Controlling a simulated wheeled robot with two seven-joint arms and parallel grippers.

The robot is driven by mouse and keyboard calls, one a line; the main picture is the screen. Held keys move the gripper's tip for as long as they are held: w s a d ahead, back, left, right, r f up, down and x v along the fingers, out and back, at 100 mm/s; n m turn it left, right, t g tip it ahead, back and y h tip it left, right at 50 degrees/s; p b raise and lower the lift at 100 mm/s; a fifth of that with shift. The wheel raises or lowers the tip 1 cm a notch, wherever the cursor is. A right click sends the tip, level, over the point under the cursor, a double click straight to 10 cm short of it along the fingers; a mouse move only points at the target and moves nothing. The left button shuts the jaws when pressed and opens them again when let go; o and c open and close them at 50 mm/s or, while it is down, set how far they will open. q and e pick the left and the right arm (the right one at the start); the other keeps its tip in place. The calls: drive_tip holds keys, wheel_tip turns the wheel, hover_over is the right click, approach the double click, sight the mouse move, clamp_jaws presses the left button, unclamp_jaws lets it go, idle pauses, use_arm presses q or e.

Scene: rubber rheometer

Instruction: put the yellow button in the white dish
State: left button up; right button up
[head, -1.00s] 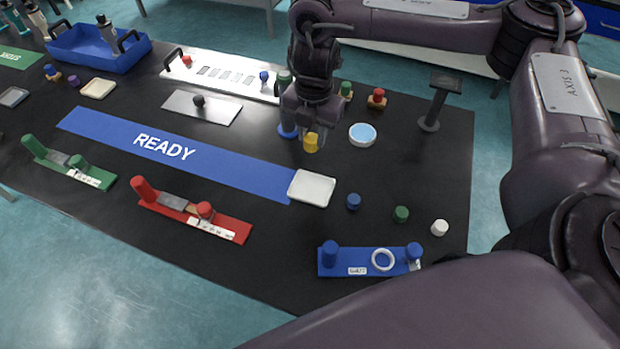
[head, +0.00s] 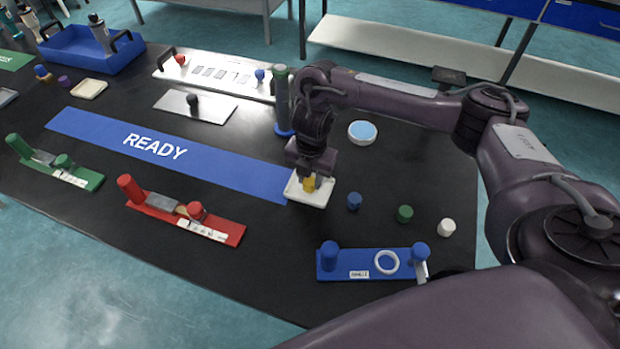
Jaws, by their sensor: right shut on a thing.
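The yellow button (head: 309,184) is between the fingers of my right gripper (head: 309,178), which is shut on it. The gripper points down and holds the button over the white dish (head: 298,197), a square shallow dish at the right end of the blue READY strip. I cannot tell whether the button touches the dish. The gripper covers the back part of the dish. My left gripper is not in view.
A blue button (head: 354,201), a green button (head: 405,213) and a white button (head: 447,227) stand to the right. A blue fixture (head: 345,265) lies in front. A round white dish with a blue inside (head: 362,132) and a tall green-topped post (head: 282,95) stand behind.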

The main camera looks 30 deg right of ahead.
sight(311, 181)
drive_tip(key=shift+f, duration=0.1)
drive_tip(key=o, duration=0.9)
drive_tip(key=shift+o, duration=0.2)
wheel_tip(311, 181, up, 12)
drive_tip(key=p, duration=0.4)
drive_tip(key=shift+s+r, duration=0.2)
drive_tip(key=shift+d, duration=0.1)
